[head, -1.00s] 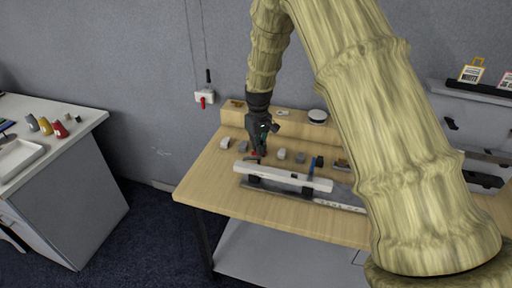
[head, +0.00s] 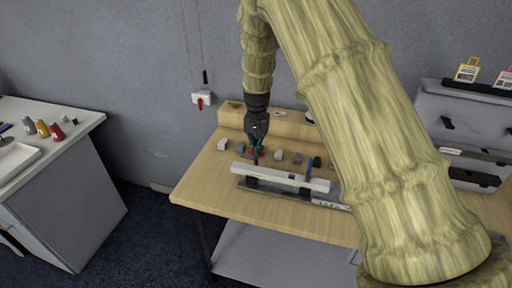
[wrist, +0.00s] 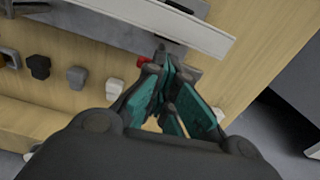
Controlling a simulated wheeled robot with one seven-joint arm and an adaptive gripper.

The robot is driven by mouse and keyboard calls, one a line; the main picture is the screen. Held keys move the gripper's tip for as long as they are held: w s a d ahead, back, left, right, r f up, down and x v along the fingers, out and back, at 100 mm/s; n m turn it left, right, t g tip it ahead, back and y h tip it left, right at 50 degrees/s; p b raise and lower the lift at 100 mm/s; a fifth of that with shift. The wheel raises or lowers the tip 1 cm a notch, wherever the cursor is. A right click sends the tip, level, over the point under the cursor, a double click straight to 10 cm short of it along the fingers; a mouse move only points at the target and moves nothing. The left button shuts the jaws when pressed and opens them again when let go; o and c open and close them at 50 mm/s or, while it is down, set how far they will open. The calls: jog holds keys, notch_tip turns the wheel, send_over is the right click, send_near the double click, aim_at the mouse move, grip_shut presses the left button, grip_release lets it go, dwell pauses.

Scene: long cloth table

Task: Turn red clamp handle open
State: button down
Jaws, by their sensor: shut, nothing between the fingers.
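My gripper (head: 256,158) is shut and empty, pointing down at the left end of the white bar on the table. In the wrist view its teal-sided fingers (wrist: 166,62) come together at the edge of the long white bar. A small red part (wrist: 143,61), likely the red clamp handle, shows just left of the fingertips there, partly hidden by them. In the head view a bit of red (head: 261,153) shows beside the fingers. I cannot tell whether the fingers touch it, nor how far the handle is turned.
The white bar (head: 295,180) lies over a grey metal strip on the wooden table (head: 215,195). A blue upright handle (head: 309,169) stands towards its right. Several small grey blocks (head: 278,154) sit behind the bar. A wall box with a red switch (head: 200,102) hangs behind.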

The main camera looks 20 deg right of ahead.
jog(key=shift+s+a+f+m, duration=0.15)
jog(key=shift+s+f+m, duration=0.1)
jog(key=shift+f, duration=0.15)
jog(key=shift+s+a+f+m, duration=0.1)
jog(key=shift+s+f+m, duration=0.15)
jog(key=shift+f, duration=0.15)
jog(key=c, duration=1.4)
grip_release()
jog(key=shift+w+a, duration=0.1)
jog(key=shift+a, duration=0.05)
jog(key=o, duration=0.8)
jog(key=shift+w+f, duration=0.3)
jog(key=shift+c, duration=0.2)
jog(key=shift+o, duration=0.4)
jog(key=shift+w+d, duration=0.15)
jog(key=shift+d, duration=0.05)
jog(key=shift+s+d+r, duration=0.1)
jog(key=shift+s+r, duration=0.1)
jog(key=shift+r, duration=0.3)
jog(key=shift+w, duration=0.1)
jog(key=shift+w, duration=0.1)
jog(key=shift+w+r, duration=0.1)
jog(key=shift+r, duration=0.05)
notch_tip(320, 180, up, 12)
jog(key=shift+s, duration=0.2)
